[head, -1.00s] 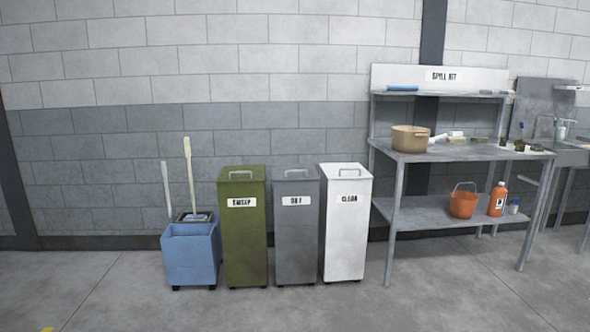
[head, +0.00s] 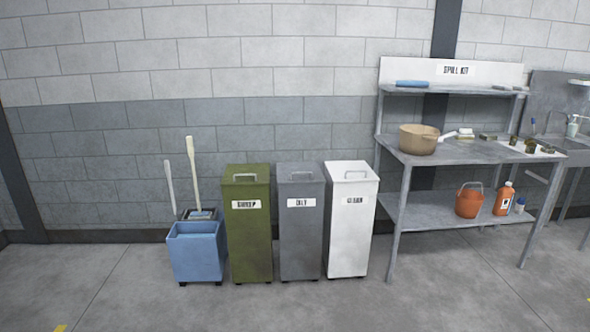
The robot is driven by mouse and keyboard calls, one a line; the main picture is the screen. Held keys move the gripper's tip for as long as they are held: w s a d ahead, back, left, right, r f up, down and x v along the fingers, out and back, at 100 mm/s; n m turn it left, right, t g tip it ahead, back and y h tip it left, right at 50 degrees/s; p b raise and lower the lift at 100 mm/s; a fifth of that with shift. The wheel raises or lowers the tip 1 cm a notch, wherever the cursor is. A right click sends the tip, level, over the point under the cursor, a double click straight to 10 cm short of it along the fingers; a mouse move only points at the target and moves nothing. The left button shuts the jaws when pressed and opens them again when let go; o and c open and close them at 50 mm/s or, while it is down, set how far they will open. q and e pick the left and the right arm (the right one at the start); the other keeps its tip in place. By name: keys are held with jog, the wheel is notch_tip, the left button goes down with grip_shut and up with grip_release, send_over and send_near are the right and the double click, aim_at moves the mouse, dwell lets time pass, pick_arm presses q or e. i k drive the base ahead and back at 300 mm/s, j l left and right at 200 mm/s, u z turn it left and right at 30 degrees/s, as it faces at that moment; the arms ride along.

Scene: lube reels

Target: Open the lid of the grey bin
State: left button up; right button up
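The grey bin (head: 300,240) stands on the floor against the block wall, between a green bin and a white bin. It has a label on its upper front. Its grey lid (head: 300,177) is shut and has a metal loop handle (head: 301,168) on top. The bin is some way off, and its sides are mostly hidden by its neighbours. Neither of my grippers shows in the head view.
The green bin (head: 250,245) is close on the left, the white bin (head: 348,240) on the right. A blue mop bucket (head: 195,254) stands left of the green bin. A metal workbench (head: 455,150) holding a tan pot (head: 418,139) stands right. The floor in front is clear.

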aim_at(299, 168)
jog(key=i+l+u, duration=0.1)
jog(key=i+u, duration=0.15)
jog(key=i, duration=1.35)
